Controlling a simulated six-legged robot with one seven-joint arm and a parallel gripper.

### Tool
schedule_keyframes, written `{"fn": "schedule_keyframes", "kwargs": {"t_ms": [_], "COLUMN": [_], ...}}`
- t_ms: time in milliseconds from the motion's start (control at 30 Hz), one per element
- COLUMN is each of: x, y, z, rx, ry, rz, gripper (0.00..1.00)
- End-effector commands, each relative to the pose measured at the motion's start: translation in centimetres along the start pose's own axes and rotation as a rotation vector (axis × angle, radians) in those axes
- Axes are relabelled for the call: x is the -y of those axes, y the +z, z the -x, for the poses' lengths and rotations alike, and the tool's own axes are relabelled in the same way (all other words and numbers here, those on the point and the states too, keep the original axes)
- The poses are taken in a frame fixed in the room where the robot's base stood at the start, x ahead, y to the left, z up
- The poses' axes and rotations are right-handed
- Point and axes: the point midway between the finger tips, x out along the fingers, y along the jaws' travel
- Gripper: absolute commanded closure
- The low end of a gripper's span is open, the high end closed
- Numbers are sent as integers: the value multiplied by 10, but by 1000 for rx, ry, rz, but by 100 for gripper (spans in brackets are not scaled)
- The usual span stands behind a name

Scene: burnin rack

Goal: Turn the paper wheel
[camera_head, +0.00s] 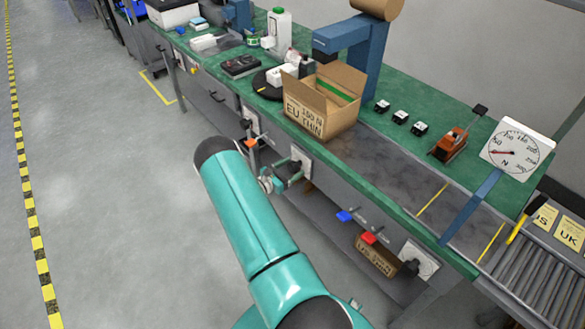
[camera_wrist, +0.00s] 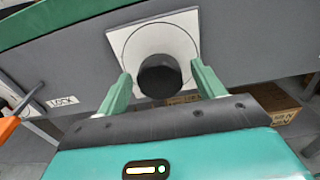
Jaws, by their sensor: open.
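A black round wheel (camera_wrist: 160,77) sticks out from a white square plate (camera_wrist: 186,22) marked with a circle on the grey bench front, in the wrist view. My gripper (camera_wrist: 160,74) is open, with one green finger on each side of the wheel. A narrow gap shows between the wheel and each finger. In the head view my gripper (camera_head: 288,173) is at the bench front, beside a white plate (camera_head: 302,160); the wheel there is hidden. A brown roll (camera_head: 376,8) sits on the blue stand above the bench.
An orange-handled lever (camera_wrist: 9,127) near a LOCK label (camera_wrist: 63,101) is left of the wheel. Another black knob (camera_head: 410,267), blue (camera_head: 344,216) and red (camera_head: 369,238) handles are farther right. An open carton (camera_head: 322,110) stands on the bench. The floor at left is clear.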

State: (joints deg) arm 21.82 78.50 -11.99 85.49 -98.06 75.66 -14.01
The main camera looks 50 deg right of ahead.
Motion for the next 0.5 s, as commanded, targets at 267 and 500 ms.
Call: {"fn": "schedule_keyframes", "kwargs": {"t_ms": [267, 500], "x": [0, 0], "y": [0, 0], "z": [-10, -9], "rx": [0, 0], "ry": [1, 1], "rz": [1, 1], "gripper": [32, 55]}}
